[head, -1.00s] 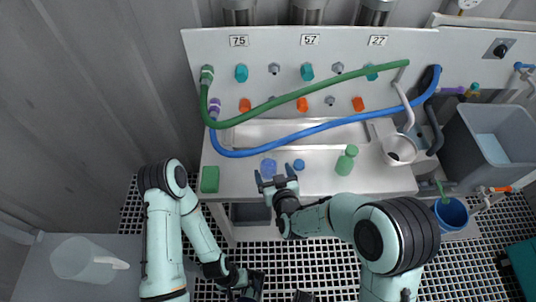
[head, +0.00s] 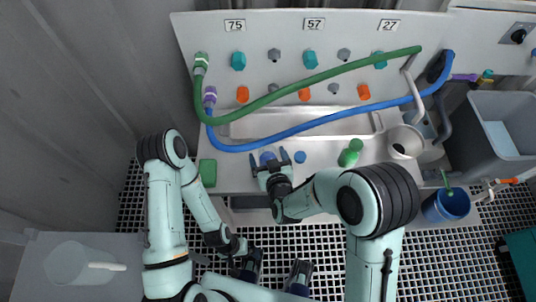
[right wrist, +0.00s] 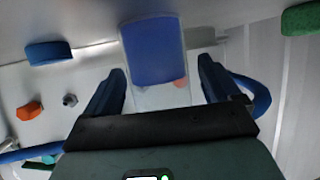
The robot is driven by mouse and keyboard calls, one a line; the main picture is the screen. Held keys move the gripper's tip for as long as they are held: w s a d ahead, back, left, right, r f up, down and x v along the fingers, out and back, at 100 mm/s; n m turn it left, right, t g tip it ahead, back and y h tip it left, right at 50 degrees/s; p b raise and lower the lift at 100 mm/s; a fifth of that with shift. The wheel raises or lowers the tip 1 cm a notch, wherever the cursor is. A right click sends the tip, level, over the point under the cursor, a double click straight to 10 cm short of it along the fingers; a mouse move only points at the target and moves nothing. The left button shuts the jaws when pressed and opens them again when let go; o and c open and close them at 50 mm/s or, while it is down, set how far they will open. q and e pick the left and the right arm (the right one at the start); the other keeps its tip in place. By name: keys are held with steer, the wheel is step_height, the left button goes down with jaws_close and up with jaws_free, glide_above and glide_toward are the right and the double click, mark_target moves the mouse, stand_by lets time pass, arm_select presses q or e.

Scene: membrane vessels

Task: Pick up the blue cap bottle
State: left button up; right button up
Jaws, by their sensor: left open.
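The blue cap bottle (head: 267,158) stands near the front edge of the white bench in the head view. In the right wrist view its blue cap (right wrist: 152,50) is large, with a clear part below it. My right gripper (head: 269,160) is open, its fingers on either side of the bottle. The right wrist view shows gaps between the bottle and both fingers (right wrist: 160,90). My left gripper (head: 250,268) is low in the head view, open, in front of the bench and away from the bottle; its fingers are small and dark there.
A small blue round item (head: 300,157) and a green bottle (head: 350,153) stand right of the bottle. A green block (head: 208,173) lies to its left. Green (head: 310,81) and blue (head: 290,134) hoses cross behind. A grey bin (head: 490,135) and blue bucket (head: 446,206) are at right.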

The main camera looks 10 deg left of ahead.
steer(key=c, duration=1.2)
steer(key=shift+r, duration=0.1)
arm_select(q)
steer(key=r+p, duration=0.1)
steer(key=w+r+p, duration=0.1)
steer(key=r, duration=0.1)
steer(key=r+p, duration=0.1)
steer(key=p, duration=0.1)
steer(key=shift+w+r, duration=0.2)
steer(key=shift+w, duration=0.1)
arm_select(e)
step_height(320, 180, up, 20)
steer(key=shift+f, duration=0.1)
